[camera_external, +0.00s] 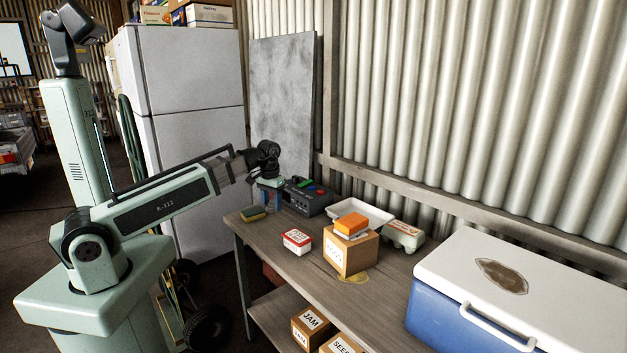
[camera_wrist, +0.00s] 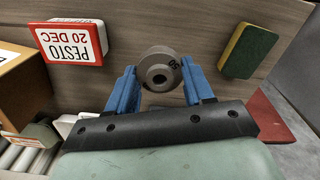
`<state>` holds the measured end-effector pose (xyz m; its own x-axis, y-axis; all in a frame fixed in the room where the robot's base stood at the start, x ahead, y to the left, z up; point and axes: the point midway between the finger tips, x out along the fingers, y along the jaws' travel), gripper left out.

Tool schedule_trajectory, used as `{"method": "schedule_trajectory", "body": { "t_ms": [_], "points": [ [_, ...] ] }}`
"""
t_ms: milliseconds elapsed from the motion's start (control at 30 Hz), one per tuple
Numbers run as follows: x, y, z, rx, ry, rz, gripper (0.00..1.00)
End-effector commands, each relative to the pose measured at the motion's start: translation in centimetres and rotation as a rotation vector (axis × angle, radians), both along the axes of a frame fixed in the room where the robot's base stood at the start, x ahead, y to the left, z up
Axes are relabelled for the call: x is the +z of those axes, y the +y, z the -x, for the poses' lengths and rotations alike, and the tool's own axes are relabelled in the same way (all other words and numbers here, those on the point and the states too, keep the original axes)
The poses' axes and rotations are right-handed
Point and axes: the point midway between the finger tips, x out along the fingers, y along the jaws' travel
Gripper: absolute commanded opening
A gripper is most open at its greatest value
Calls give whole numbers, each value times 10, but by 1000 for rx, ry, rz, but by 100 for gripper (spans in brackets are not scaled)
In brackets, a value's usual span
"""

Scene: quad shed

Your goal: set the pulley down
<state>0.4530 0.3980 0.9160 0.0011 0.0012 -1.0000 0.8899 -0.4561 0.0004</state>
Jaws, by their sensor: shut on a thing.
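The pulley (camera_wrist: 161,68) is a small grey round wheel with a centre hole and a dark marking on its rim. My gripper (camera_wrist: 158,76) is shut on it, with one blue finger on each side. In the external view my gripper (camera_external: 271,199) points down over the far left end of the wooden table (camera_external: 298,269), between the sponge and the grey device. The pulley cannot be made out there. I cannot tell whether it touches the tabletop.
A yellow-green sponge (camera_external: 254,214) lies at the table's left edge.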

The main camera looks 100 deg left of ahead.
Motion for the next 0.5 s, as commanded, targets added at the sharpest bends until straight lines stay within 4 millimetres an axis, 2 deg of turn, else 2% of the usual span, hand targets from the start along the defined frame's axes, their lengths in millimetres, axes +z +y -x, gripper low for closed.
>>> {"method": "schedule_trajectory", "body": {
  "t_ms": [267,500],
  "points": [
    [-5,0,0,-113,2,2,17],
    [-37,-1,1,-116,3,3,17]
  ]
}}
